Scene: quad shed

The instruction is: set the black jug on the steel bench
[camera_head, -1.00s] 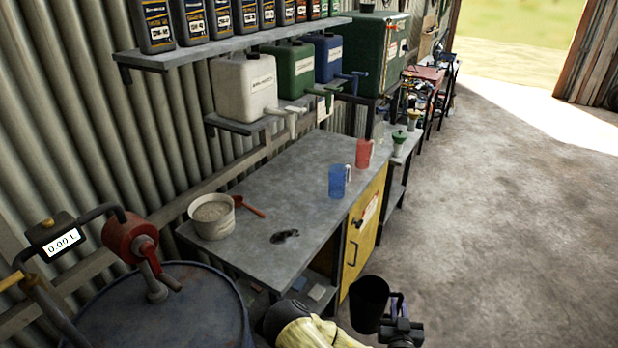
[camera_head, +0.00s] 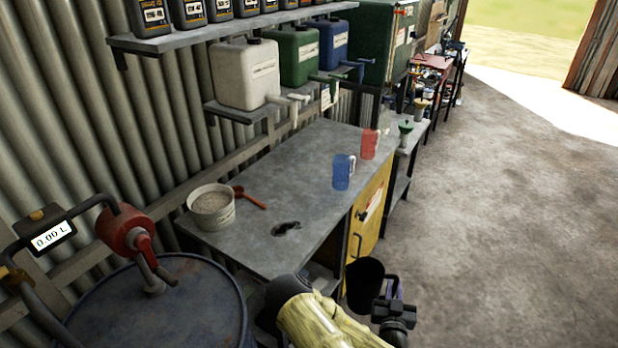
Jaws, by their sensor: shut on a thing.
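The black jug (camera_head: 364,284) is at the bottom centre of the head view, upright, with its open mouth up. My gripper (camera_head: 390,290) is shut on the jug at its right side, where the handle is. The jug is off the bench, in front of the yellow cabinet door and lower than the bench top in the picture. The steel bench (camera_head: 262,210) has a grey top along the corrugated wall. My gripper's fingertips are partly hidden by the jug and the wrist.
On the bench stand a blue jug (camera_head: 342,172), a red jug (camera_head: 369,144) and a white bucket (camera_head: 211,208) with a red scoop (camera_head: 250,197) beside it. A dark item (camera_head: 286,229) lies near the front edge. A blue drum (camera_head: 150,312) stands at the left.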

